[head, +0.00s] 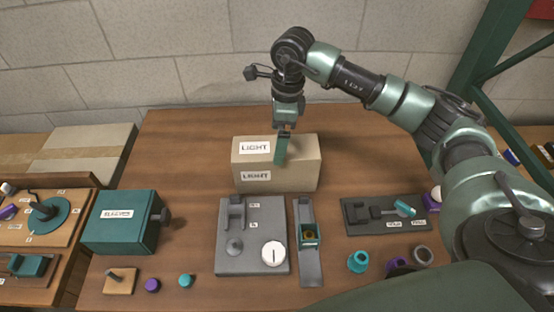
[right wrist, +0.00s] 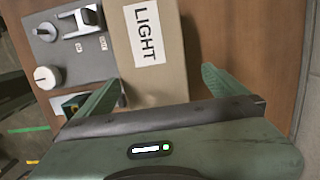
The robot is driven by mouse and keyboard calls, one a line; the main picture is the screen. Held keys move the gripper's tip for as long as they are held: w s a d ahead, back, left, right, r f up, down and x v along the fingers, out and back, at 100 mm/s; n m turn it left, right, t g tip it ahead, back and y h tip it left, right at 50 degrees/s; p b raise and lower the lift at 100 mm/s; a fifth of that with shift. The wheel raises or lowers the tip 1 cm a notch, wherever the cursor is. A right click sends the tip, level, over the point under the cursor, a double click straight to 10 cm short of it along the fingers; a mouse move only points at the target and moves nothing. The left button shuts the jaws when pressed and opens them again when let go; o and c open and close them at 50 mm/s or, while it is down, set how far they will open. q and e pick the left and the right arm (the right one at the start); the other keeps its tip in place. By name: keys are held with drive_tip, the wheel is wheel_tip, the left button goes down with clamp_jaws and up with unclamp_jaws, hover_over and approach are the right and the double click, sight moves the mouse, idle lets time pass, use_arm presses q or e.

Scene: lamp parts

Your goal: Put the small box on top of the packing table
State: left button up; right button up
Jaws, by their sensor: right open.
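A tan cardboard box (head: 300,176) with two white "LIGHT" labels sits at the back middle of the wooden table (head: 180,140). My right gripper (head: 282,150) points down over the box, and a green finger crosses in front of its top and front. In the right wrist view the box (right wrist: 185,75) shows between the two spread fingers of the gripper (right wrist: 163,88), which is open. I cannot tell whether the fingers touch the box. My left gripper is not in view.
A teal "SLEEVES" box (head: 118,225) stands at the left. A grey fixture plate (head: 238,262) and a narrow grey holder (head: 308,270) lie in front of the box. A dark tool tray (head: 375,228) and small parts lie to the right. Table left of the box is clear.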

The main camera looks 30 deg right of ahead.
wheel_tip(320, 180, down, 6)
drive_tip(key=a+p, duration=0.1)
drive_tip(key=p, duration=0.1)
drive_tip(key=shift+s+f, duration=0.15)
drive_tip(key=shift+s, duration=0.05)
drive_tip(key=shift+a, duration=0.15)
drive_tip(key=c, duration=1.9)
drive_tip(key=shift+c, duration=0.2)
wheel_tip(320, 180, up, 20)
drive_tip(key=b, duration=0.3)
